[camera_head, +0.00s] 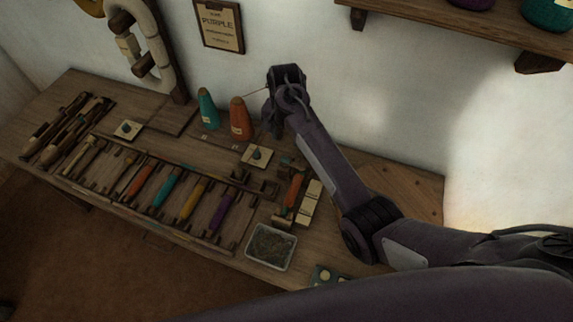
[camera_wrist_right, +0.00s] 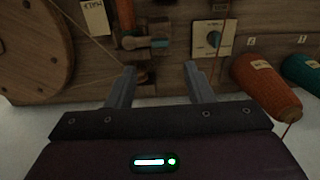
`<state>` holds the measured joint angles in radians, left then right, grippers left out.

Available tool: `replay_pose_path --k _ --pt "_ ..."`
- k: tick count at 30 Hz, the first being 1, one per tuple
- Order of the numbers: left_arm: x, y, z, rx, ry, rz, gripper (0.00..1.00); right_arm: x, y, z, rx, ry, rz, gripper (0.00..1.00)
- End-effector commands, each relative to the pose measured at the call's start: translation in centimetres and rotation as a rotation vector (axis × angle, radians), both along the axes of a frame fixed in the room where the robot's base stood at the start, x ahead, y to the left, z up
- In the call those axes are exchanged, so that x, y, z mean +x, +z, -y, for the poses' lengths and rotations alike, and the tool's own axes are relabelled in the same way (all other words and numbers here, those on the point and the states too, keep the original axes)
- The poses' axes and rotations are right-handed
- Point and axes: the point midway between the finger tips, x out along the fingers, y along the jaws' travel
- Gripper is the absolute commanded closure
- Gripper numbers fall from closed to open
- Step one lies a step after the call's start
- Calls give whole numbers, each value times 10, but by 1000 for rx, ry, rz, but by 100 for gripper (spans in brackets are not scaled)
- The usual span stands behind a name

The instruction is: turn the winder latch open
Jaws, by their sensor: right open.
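The winder shows at the top of the right wrist view, with an orange bobbin (camera_wrist_right: 126,14) on it. A small blue-grey lever (camera_wrist_right: 152,42), which looks like the latch, lies crosswise beside the bobbin's end. My right gripper (camera_wrist_right: 160,72) is open and empty, its two fingers apart, pointing toward the lever without visible contact. In the head view the right gripper (camera_head: 275,128) hangs beside the orange cone, behind the winder's orange bobbin (camera_head: 294,190). The latch is too small to make out there. My left gripper is not in view.
An orange cone (camera_head: 240,119) and a teal cone (camera_head: 207,110) stand close left of the right gripper. A card with a dark knob (camera_head: 257,156) lies nearby. A rack of coloured shuttles (camera_head: 167,187) and a grey tray (camera_head: 270,247) occupy the bench front. A wooden wheel (camera_wrist_right: 30,50) flanks the winder.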

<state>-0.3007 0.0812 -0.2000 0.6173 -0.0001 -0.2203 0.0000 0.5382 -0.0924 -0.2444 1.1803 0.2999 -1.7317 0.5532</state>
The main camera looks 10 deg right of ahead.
Motion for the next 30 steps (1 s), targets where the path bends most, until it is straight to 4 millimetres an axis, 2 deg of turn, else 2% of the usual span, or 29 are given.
replay_pose_path --k 1,3,10,18,21,30 --pt "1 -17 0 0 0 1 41 0 -17 0 0 0 1 53" --pt "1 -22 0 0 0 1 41 0 -22 0 0 0 1 53" --pt "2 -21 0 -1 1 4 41 0 -37 0 0 0 -2 53" --pt "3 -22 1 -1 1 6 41 -1 -80 -1 1 0 -3 53" --pt "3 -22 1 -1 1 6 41 0 -91 0 1 0 -2 53" --pt "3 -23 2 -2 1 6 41 0 -99 0 0 1 1 53"
